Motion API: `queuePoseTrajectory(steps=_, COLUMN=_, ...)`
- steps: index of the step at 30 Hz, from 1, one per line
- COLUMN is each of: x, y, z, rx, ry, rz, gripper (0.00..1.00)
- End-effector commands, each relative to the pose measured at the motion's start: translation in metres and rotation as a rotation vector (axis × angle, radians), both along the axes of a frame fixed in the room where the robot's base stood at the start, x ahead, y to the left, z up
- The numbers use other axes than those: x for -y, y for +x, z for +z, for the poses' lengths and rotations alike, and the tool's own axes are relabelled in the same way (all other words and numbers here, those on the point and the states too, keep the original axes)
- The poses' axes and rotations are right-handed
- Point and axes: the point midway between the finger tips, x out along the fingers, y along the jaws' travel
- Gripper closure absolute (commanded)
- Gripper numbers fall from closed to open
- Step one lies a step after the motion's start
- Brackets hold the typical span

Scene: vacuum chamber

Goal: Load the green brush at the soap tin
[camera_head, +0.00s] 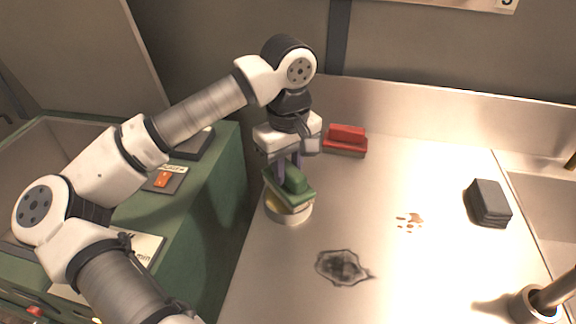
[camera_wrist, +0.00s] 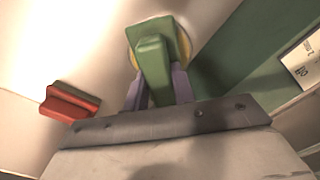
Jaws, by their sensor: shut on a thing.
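The green brush (camera_head: 290,187) is a block with a raised grip. My gripper (camera_head: 290,163) is shut on that grip from above. The brush is over the soap tin (camera_head: 288,211), a round, shallow, pale metal tin with a yellowish top, at the left edge of the worktop. The brush covers most of the tin's opening, and its underside is hidden, so I cannot tell how firmly it touches the soap. In the wrist view the green brush (camera_wrist: 153,62) sits between my fingers, with the tin's yellow rim (camera_wrist: 186,42) showing behind it.
A red brush (camera_head: 346,141) lies at the back of the worktop. A dark stain (camera_head: 341,267) and brown spots (camera_head: 410,222) mark the surface. Dark stacked pads (camera_head: 489,203) lie at the right, near a basin. A round holder (camera_head: 535,304) stands front right. The middle is free of objects.

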Motion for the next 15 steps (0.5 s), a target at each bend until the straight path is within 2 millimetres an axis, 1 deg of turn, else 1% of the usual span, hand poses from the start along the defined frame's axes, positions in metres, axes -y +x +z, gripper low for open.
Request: queuePoseTrajectory(steps=15, x=-0.0001, y=0.0001, z=-0.0035, rx=0.000, ry=0.000, rz=0.000, gripper=0.93)
